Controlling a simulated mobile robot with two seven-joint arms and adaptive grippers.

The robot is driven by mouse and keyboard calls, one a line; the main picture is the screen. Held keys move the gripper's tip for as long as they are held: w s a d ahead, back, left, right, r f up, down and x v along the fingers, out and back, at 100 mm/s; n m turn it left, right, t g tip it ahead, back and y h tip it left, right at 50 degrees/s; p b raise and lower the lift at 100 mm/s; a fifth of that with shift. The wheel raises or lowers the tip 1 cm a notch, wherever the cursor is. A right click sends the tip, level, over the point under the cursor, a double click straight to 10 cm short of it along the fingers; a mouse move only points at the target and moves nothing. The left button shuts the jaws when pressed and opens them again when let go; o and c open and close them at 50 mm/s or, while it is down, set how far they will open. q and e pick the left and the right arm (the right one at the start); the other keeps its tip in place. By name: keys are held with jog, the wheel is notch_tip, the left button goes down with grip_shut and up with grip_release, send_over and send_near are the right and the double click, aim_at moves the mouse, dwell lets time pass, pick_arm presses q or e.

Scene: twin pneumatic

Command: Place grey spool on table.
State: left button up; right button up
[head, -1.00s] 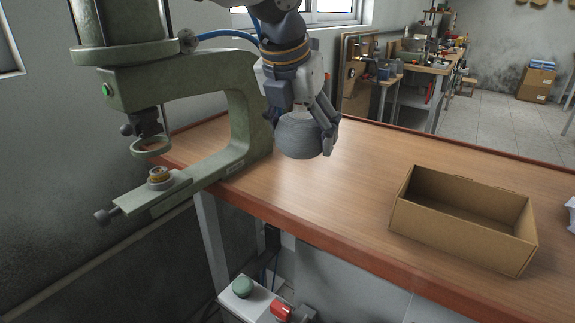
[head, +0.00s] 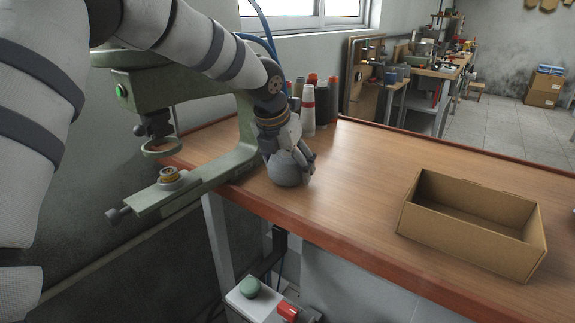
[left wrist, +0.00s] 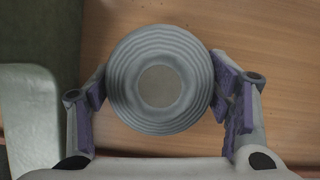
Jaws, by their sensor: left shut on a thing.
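The grey spool (head: 287,172) is a rounded, ridged grey body near the left end of the wooden table (head: 360,170). My left gripper (head: 290,158) is shut on it from above. In the left wrist view the spool (left wrist: 160,80) shows end-on, with a finger on each side of it; the left gripper (left wrist: 160,95) has purple pads. The spool's lower end is at or just above the table top; I cannot tell whether it touches. My right gripper is not in view.
An open cardboard box (head: 470,225) stands on the table at the right. A green press (head: 200,150) stands at the table's left end, close to my left gripper. Several thread cones (head: 318,102) stand behind my arm. The middle of the table is clear.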

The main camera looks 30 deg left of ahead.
pick_arm(q)
jog(key=o, duration=1.2)
jog(key=shift+f, duration=0.15)
jog(key=shift+o, duration=0.2)
jog(key=v, duration=1.2)
